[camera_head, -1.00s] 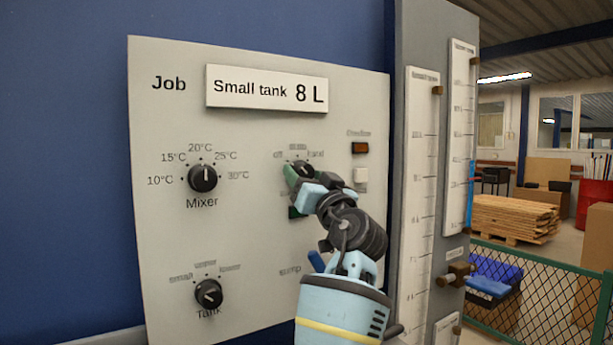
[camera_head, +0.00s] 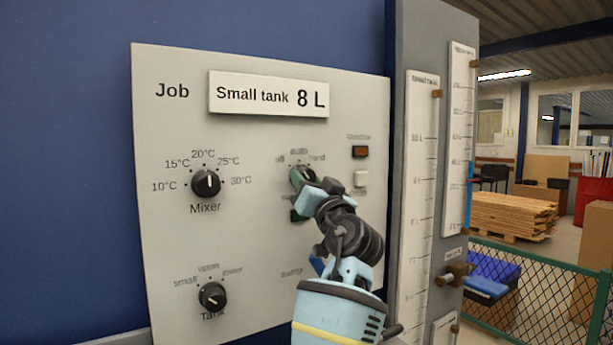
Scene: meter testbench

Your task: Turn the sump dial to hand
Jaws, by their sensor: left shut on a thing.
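The dial (camera_head: 309,173) with small labels that look like off, auto and hand sits in the upper middle of the pale panel. I take it as the sump dial; its name below is hidden by my arm. My left gripper (camera_head: 301,181) is shut on this dial, with green fingertips at the knob. The fingers cover most of the knob, so I cannot tell where its pointer stands. My right gripper is not in view.
The panel (camera_head: 240,240) also carries the Mixer dial (camera_head: 206,184), the Tank dial (camera_head: 212,296), an amber lamp (camera_head: 360,152) and a white button (camera_head: 361,179). Tall scale gauges (camera_head: 421,180) stand to the right. A green mesh fence (camera_head: 540,285) stands beyond.

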